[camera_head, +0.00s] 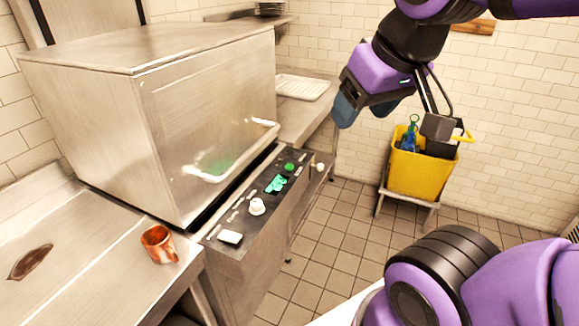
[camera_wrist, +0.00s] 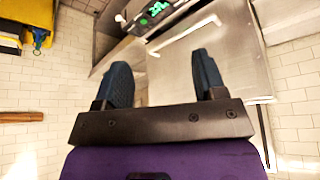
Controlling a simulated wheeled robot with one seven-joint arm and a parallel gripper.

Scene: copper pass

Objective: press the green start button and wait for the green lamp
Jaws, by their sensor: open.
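A steel hood machine (camera_head: 150,110) stands at the left, with a sloping dark control panel (camera_head: 243,218) along its front. A round green button (camera_head: 289,167) sits at the panel's far end, beside a lit green display (camera_head: 276,183). I cannot tell a separate green lamp from these. The display also shows at the top of the wrist view (camera_wrist: 155,8). My gripper (camera_head: 365,107) hangs in the air, right of and above the panel's far end, apart from it. Its two dark blue fingers are spread with nothing between them in the wrist view (camera_wrist: 162,75).
A white knob (camera_head: 257,206) and a white switch (camera_head: 229,237) are on the panel. A white rack (camera_head: 301,87) lies on the far counter. A yellow bucket (camera_head: 422,174) stands on a cart. Tiled floor between is clear.

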